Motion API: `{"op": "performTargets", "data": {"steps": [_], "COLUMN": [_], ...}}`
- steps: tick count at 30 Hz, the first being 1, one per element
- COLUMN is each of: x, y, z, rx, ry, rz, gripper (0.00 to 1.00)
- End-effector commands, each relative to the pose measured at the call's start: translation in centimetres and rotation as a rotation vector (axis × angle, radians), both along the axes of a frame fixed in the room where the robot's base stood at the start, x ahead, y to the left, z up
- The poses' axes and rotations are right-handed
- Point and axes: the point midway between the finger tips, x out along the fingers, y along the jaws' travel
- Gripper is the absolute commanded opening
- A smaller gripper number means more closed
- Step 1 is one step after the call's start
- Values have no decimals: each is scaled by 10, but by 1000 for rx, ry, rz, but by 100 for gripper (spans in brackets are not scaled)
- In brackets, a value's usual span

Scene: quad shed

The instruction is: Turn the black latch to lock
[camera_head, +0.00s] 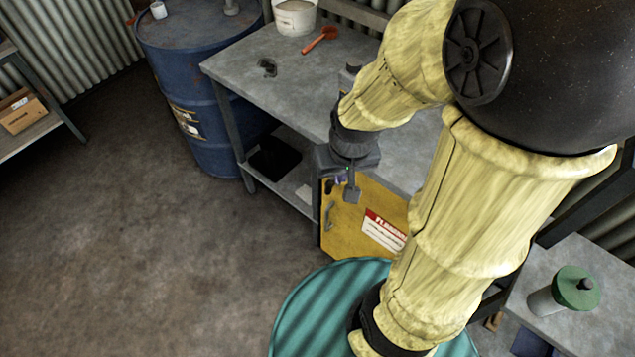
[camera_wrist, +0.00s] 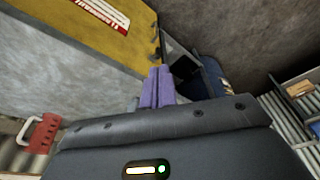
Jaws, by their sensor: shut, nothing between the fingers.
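A yellow cabinet (camera_head: 345,232) with a red-and-white label stands beneath the grey workbench; part of its yellow face (camera_wrist: 75,32) shows in the wrist view. A dark, curved handle-like piece (camera_head: 329,215) is on the left part of its door; I cannot tell for sure that it is the black latch. My gripper (camera_head: 341,181) is in front of the door's upper left, above that piece. In the wrist view its purple fingers (camera_wrist: 157,72) are together, with nothing between them. I cannot tell whether they touch the cabinet. My wrist hides part of the door's top.
The grey workbench (camera_head: 240,65) holds a white bucket (camera_head: 295,17) and an orange-red brush (camera_head: 320,40). A blue drum (camera_head: 200,130) stands left of it. A teal ribbed drum top (camera_head: 310,310) is in front of the cabinet. The floor at left is clear.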

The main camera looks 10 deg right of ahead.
Motion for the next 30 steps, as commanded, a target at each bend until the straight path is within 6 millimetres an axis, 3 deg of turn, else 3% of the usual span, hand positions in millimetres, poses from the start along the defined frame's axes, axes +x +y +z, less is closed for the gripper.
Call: {"op": "performTargets", "data": {"steps": [5,11,21,30], "x": [28,83,167,222], "y": [0,4,15,38], "z": [-13,-43,-116,-188], "rx": [14,5,-131,-332], "ry": [49,146,244,205], "rz": [-88,-282,-624,-878], "gripper": [0,0,0,0]}}
